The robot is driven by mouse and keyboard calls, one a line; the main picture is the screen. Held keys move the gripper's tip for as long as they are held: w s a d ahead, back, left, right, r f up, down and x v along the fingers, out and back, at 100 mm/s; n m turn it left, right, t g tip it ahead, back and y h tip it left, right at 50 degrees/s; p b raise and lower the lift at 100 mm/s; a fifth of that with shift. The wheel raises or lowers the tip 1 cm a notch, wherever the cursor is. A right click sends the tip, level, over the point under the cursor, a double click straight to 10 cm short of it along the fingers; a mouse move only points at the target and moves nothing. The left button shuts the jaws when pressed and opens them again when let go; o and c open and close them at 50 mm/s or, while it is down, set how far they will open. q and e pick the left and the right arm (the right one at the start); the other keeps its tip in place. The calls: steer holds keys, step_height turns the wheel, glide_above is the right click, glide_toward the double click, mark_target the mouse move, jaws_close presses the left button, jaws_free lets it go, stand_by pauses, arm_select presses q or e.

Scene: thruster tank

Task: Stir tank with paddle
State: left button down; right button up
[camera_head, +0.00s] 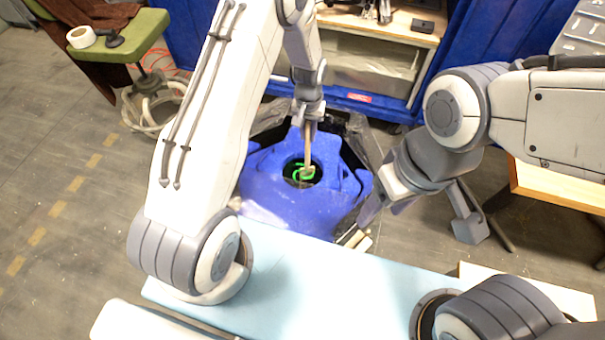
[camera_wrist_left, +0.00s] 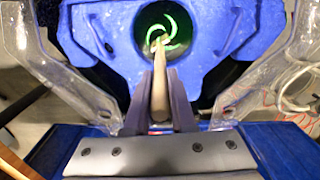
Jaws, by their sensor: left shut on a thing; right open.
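The blue tank (camera_head: 262,180) stands on the floor in the middle of the head view, with a round dark opening and a green swirl (camera_head: 300,181) inside. My left gripper (camera_head: 307,122) is above the tank, shut on the wooden paddle (camera_head: 307,148). The paddle points down, its lower end at the opening over the green swirl. In the left wrist view the paddle (camera_wrist_left: 160,85) sits between the fingers and its tip overlaps the green swirl (camera_wrist_left: 158,32). I cannot tell how deep the tip is. My right gripper (camera_head: 362,232) is open and empty, right of the tank's front.
A light blue surface (camera_head: 300,275) lies in front of the tank. A green chair (camera_head: 140,35) with a tape roll (camera_head: 81,37) is at the upper left. A wooden-topped cabinet (camera_head: 385,25) stands behind. A wooden table edge (camera_head: 560,190) is at right. The left floor is mostly clear.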

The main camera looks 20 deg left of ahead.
arm_select(q)
steer(key=shift+s+a, duration=1.1)
steer(key=shift+s, duration=1.1)
steer(key=w+d, duration=0.1)
steer(key=d, duration=0.1)
steer(key=w+d, duration=0.1)
steer(key=d, duration=0.1)
steer(key=shift+w+p, duration=0.1)
steer(key=shift+p, duration=0.2)
steer(key=shift+w+a, duration=0.1)
